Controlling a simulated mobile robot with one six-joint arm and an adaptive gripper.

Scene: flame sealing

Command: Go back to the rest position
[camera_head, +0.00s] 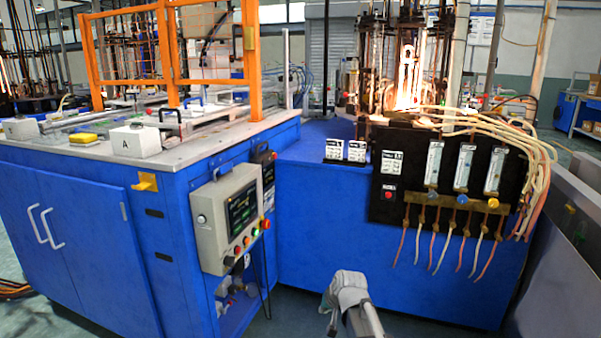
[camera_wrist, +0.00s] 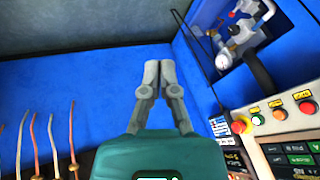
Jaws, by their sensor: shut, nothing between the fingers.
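My gripper shows in the wrist view (camera_wrist: 159,68) with its two grey fingertips together, shut and empty. Blue cabinet panels lie beyond the fingers. In the head view a grey part of my arm shows at the bottom middle, in front of the blue machine (camera_head: 320,235); the fingers cannot be made out there.
The control panel (camera_head: 232,215) with coloured buttons juts from the left cabinet (camera_head: 85,235); its buttons (camera_wrist: 273,113) also show at the right of the wrist view. Hoses (camera_head: 440,240) hang from the flowmeter board (camera_head: 410,165). A flame (camera_head: 407,95) glows above. A grey barrier (camera_head: 570,250) stands right.

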